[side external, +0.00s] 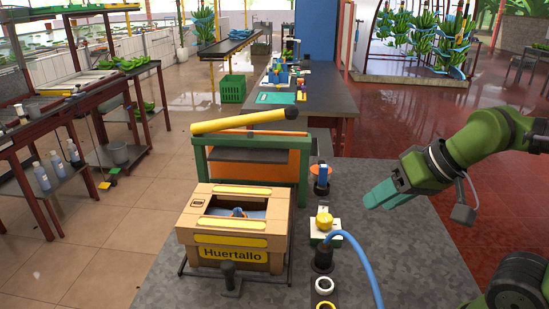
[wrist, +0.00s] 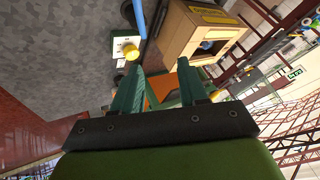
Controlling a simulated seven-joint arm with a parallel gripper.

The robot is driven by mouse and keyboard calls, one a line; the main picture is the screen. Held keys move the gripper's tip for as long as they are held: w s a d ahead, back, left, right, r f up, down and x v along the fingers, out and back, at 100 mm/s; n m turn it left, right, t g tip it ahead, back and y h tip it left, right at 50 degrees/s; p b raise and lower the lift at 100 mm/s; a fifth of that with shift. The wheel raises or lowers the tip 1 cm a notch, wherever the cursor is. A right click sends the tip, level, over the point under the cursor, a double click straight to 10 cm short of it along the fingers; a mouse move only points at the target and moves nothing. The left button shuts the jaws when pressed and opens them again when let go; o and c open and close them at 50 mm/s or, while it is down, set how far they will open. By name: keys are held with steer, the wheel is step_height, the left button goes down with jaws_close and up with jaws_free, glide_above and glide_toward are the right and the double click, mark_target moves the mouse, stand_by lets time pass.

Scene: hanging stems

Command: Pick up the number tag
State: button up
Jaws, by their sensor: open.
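No item can be clearly read as a number tag in either view. A small yellow tag (side external: 104,185) and a small green tag (side external: 113,172) hang low by the left rack, too small to show a number. My gripper (side external: 379,194) is in the air over the right part of the grey table, far to the right of those tags. In the wrist view my gripper (wrist: 159,82) has its two green fingers apart, with nothing held between them. A yellow-topped piece on a white and green base (side external: 324,224) stands left of it, apart from the fingers.
A cardboard Huertallo box (side external: 236,240) stands on the grey table (side external: 400,255), before a green frame (side external: 303,170) with a yellow bar (side external: 245,121). A black cylinder (side external: 323,258) with a blue hose (side external: 362,258) and a white ring (side external: 324,285) stand nearby. The table's right part is clear.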

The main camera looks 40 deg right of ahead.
steer(key=shift+c, duration=0.4)
steer(key=n+g+h, duration=0.2)
steer(key=n+g, duration=0.5)
steer(key=n, duration=0.5)
glide_above(325, 201)
step_height(325, 201, down, 8)
steer(key=r, duration=0.1)
steer(key=f, duration=1.1)
steer(key=shift+w+d+f, duration=0.15)
steer(key=shift+w+f, duration=0.1)
steer(key=shift+f, duration=0.05)
steer(key=shift+s+f, duration=0.15)
steer(key=shift+f, duration=1.2)
steer(key=shift+s+f, duration=0.1)
steer(key=shift+f, duration=1.2)
jaws_close()
